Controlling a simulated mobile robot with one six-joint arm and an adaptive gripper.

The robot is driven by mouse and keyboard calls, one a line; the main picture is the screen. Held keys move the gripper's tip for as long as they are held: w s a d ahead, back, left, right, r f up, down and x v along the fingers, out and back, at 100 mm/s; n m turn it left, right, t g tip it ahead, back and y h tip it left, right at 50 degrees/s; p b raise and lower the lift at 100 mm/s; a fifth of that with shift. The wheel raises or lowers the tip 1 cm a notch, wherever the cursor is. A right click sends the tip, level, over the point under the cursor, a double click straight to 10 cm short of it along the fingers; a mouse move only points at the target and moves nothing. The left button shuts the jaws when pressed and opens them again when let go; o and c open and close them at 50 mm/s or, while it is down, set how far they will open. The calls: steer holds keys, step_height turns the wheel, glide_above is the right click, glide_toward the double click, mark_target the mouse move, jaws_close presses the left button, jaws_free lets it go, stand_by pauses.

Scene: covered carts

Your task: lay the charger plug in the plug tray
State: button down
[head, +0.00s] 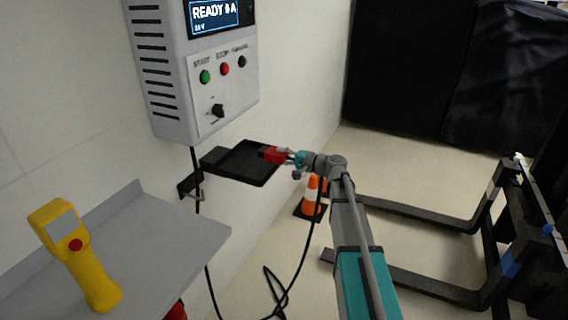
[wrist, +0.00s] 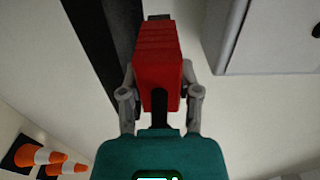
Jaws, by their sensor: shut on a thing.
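The charger plug (head: 272,154) is a red block. My gripper (head: 291,157) is shut on it. In the wrist view the red plug (wrist: 158,55) sits between the two grey fingers of my gripper (wrist: 160,85). The plug tray (head: 225,172) is a black, shallow tray fixed to the wall below the charger box. In the head view the plug is over or beside the tray's right edge; I cannot tell whether it touches. A dark strip in the wrist view (wrist: 108,45), likely the tray, lies left of the plug.
The grey charger box (head: 190,70) hangs on the wall above the tray. A grey shelf (head: 165,235) with a yellow handheld device (head: 80,255) is at lower left. An orange cone (head: 311,192), a black cable (head: 290,285) and dark forks (head: 430,215) are near the floor.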

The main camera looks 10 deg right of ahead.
steer(key=shift+f, duration=0.4)
steer(key=shift+f+b, duration=0.6)
steer(key=shift+b, duration=0.2)
steer(key=shift+c, duration=1.5)
jaws_free()
steer(key=shift+r, duration=0.15)
steer(key=shift+r+p, duration=0.65)
steer(key=shift+p, duration=0.15)
steer(key=v, duration=1.2)
steer(key=shift+f, duration=0.2)
